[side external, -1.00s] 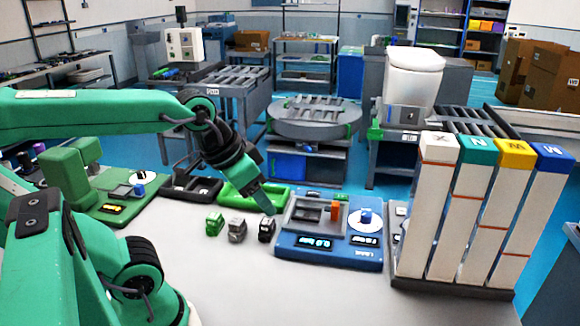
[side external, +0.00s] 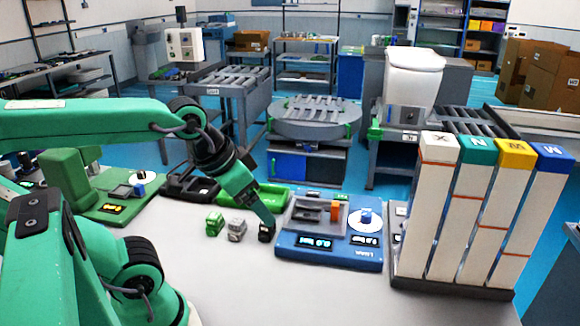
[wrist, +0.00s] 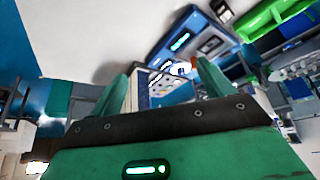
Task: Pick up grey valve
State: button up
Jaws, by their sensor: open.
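The grey valve (side external: 237,230) stands on the white table in the side view, between a green valve (side external: 214,224) and a black valve (side external: 266,233). My gripper (side external: 268,222) points down to the right of the grey valve, with its tip overlapping the black valve in the picture; whether it touches is unclear. The wrist view shows my gripper (wrist: 163,88) with its two green fingers apart and no valve clearly held between them. I cannot pick out the grey valve in the wrist view.
A blue scale station (side external: 330,253) with trays and an orange block sits right of the valves. A green tray (side external: 262,196) and a dark tray (side external: 185,188) lie behind. Tall white columns (side external: 450,215) stand at the right. The front table is clear.

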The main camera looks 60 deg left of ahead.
jog(key=n+g, duration=0.5)
jog(key=n, duration=2)
send_over(237, 221)
jog(key=f, duration=1.4)
jog(key=shift+w+d+f, duration=0.1)
jog(key=shift+d+f, duration=0.15)
jog(key=shift+f, duration=0.1)
jog(key=shift+a+f+n+g, duration=0.3)
jog(key=shift+a+f+n, duration=0.1)
jog(key=shift+n, duration=0.2)
jog(key=shift+f, duration=3.9)
